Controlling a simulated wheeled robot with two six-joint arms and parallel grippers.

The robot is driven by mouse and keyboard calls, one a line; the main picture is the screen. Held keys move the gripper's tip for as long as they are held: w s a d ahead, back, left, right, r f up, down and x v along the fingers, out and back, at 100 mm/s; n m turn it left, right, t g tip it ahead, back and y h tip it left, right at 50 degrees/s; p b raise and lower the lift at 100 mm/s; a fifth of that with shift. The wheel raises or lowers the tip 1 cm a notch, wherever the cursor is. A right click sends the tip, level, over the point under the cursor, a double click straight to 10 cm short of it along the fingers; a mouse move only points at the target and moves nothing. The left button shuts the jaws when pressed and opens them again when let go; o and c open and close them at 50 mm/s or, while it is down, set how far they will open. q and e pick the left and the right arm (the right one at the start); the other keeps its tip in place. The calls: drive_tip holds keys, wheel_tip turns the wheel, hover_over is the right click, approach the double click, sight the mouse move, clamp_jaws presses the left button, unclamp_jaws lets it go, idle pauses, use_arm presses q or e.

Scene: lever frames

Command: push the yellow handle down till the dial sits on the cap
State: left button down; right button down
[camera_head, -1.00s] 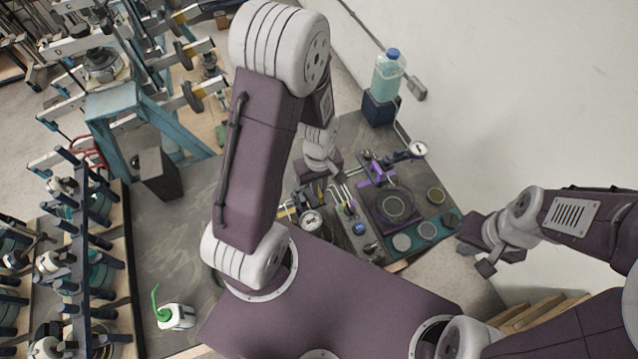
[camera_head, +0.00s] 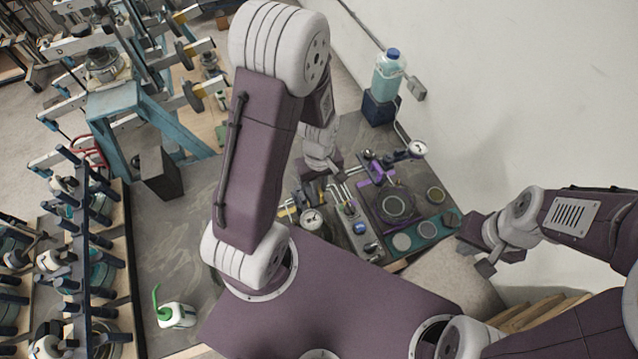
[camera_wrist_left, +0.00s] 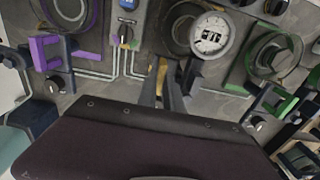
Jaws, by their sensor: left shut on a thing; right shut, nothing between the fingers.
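My left gripper (camera_wrist_left: 167,82) reaches down to the bench fixtures. In the left wrist view its fingers are close together around a narrow yellow piece (camera_wrist_left: 162,72), which looks like the yellow handle; how far it is pressed cannot be told. A round white-faced dial (camera_wrist_left: 211,35) sits beside the fingers; it also shows in the head view (camera_head: 312,219). The cap under it cannot be made out. In the head view my left wrist (camera_head: 322,158) hides most of the grip. My right gripper (camera_head: 478,257) is shut and empty, off the bench's right edge.
A purple clamp (camera_wrist_left: 47,48) and a small switch box (camera_wrist_left: 124,30) stand close to the left fingers.

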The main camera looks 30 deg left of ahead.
use_arm(q)
drive_tip(key=shift+w, duration=0.2)
wheel_tip(320, 180, down, 5)
drive_tip(key=b, duration=0.4)
drive_tip(key=shift+s, duration=0.1)
drive_tip(key=c, duration=1.6)
unclamp_jaws()
drive_tip(key=shift+c, duration=0.2)
drive_tip(key=shift+o, duration=0.8)
drive_tip(key=shift+a, duration=0.15)
wheel_tip(320, 180, up, 9)
drive_tip(key=shift+r, duration=0.1)
